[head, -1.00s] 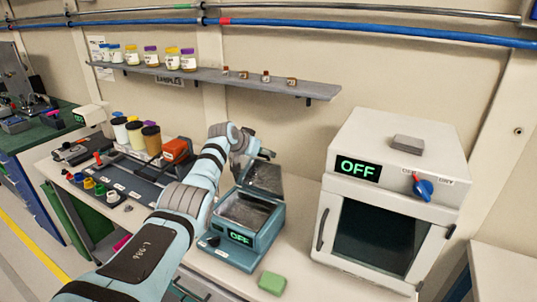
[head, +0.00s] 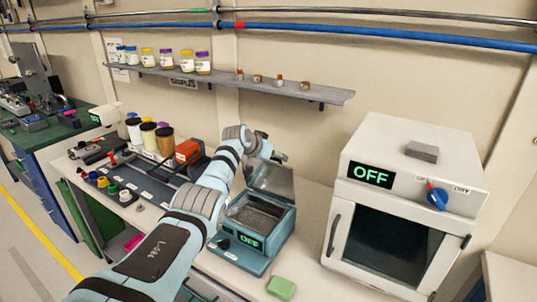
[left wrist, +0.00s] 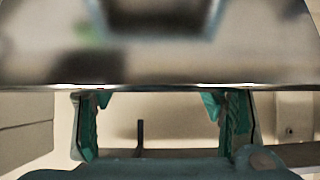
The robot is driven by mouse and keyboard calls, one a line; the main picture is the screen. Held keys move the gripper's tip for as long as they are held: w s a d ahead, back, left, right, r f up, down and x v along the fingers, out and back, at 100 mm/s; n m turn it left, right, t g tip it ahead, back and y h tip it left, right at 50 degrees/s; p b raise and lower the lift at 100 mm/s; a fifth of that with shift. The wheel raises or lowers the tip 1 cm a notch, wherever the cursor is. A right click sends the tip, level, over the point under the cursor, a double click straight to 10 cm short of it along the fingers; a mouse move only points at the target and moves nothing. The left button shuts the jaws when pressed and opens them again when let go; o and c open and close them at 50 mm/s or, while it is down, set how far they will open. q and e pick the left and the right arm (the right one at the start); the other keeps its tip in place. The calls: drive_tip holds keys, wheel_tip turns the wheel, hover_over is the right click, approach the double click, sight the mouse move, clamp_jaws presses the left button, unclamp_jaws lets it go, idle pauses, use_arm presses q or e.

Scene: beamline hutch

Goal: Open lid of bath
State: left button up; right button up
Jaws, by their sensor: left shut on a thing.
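The bath (head: 266,246) is a small blue-teal box on the bench with a green "OFF" display and a dark, open basin. Its metallic lid (head: 271,184) stands raised and tilted up at the back of the basin. My left gripper (head: 266,153) is behind the lid's upper edge, partly hidden, and is shut on the lid. In the left wrist view the shiny lid (left wrist: 160,62) fills the upper part, with the green fingers of my left gripper (left wrist: 160,118) below it; the exact contact is not clear. My right gripper is not in view.
A white oven (head: 405,205) with an "OFF" display stands to the right. A green block (head: 281,288) lies in front of the bath. A dark tray (head: 130,184) and jars (head: 150,136) are to the left. A shelf (head: 225,80) hangs behind.

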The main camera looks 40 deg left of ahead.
use_arm(q)
drive_tip(key=shift+s+d+f, duration=0.1)
drive_tip(key=shift+d+f, duration=0.25)
drive_tip(key=shift+f, duration=0.3)
drive_tip(key=o, duration=1.6)
drive_tip(key=shift+w+d, duration=0.1)
drive_tip(key=shift+w, duration=0.1)
drive_tip(key=a+v, duration=0.1)
drive_tip(key=v, duration=1)
drive_tip(key=shift+w+d+r, duration=0.2)
drive_tip(key=shift+d+r, duration=0.1)
drive_tip(key=shift+w, duration=0.1)
